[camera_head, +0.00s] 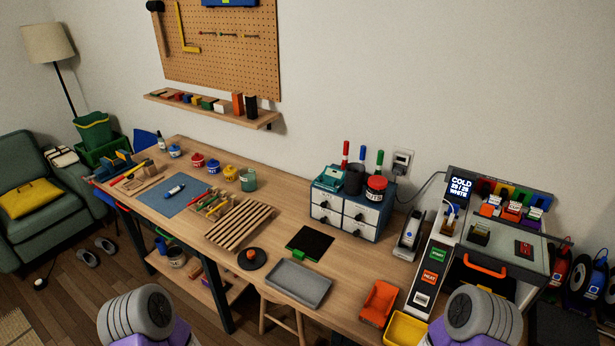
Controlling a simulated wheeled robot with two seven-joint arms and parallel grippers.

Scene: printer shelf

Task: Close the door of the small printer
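A grey machine (497,243), which looks like the small printer, stands at the right end of the workbench. A lit screen (461,189) on it reads "COLD" and "WHITE". Its sloping control strip (433,256) has green and red buttons. An orange handle (485,266) shows at its front, above a dark panel or opening. My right arm covers the lower part of this front, so I cannot tell how far the door stands open. Rounded grey parts of my two arms show at the bottom edge, left and right. Neither gripper's fingers are in view.
An orange bin (379,303) and a yellow bin (406,329) sit left of the machine near the bench's front edge. A grey tray (298,284) and a drawer unit (347,212) are farther left. Spools (580,277) stand to the right of the machine.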

